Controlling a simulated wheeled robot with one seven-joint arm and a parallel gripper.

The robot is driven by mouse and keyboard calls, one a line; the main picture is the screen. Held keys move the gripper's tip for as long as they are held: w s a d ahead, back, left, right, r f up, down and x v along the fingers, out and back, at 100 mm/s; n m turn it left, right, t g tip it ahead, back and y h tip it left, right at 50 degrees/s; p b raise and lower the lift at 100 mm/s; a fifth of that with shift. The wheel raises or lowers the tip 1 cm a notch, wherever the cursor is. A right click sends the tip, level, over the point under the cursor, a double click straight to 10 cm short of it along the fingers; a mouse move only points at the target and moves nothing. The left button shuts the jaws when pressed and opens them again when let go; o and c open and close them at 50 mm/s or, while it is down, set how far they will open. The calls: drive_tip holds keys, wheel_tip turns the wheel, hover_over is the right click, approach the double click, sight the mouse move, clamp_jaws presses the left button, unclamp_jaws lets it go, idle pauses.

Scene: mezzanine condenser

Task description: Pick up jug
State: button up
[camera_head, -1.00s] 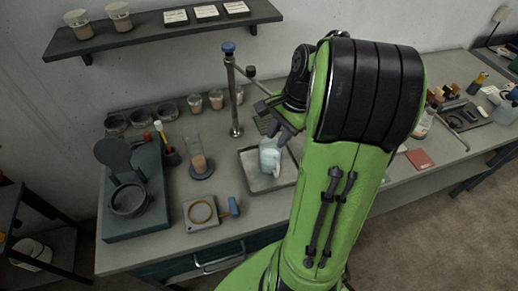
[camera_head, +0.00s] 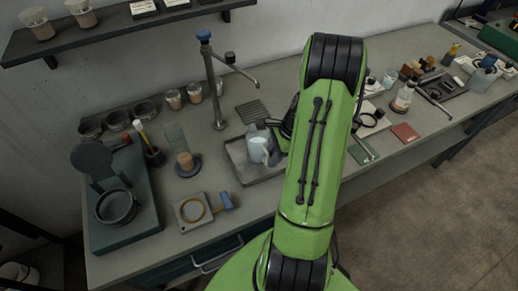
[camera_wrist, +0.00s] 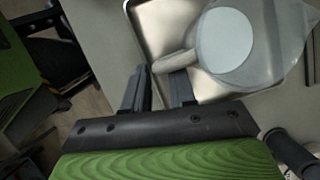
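The jug (camera_head: 258,146) is clear with pale contents and stands upright in a shallow metal tray (camera_head: 246,181) on the bench. In the wrist view the jug (camera_wrist: 262,72) fills the upper right, and its handle (camera_wrist: 173,63) points toward my fingers. My gripper (camera_wrist: 161,86) is open, with a gap between its two dark fingers. The handle lies at the fingertips, close to the right finger; I cannot tell whether they touch. In the head view my arm hides most of the gripper, which is at the jug's right side.
A tall metal stand with a tap-like arm (camera_head: 214,90) rises behind the tray. A candle-like piece on a round base (camera_head: 187,164) and a square plate with a ring (camera_head: 192,211) are to the left. Jars line the wall. A green pad (camera_head: 363,150) lies right of my arm.

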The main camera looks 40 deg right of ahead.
drive_tip(key=shift+x, duration=1.2)
drive_tip(key=shift+w, duration=0.1)
clamp_jaws()
drive_tip(key=shift+r, duration=0.15)
wheel_tip(320, 180, up, 10)
drive_tip(key=p, duration=0.1)
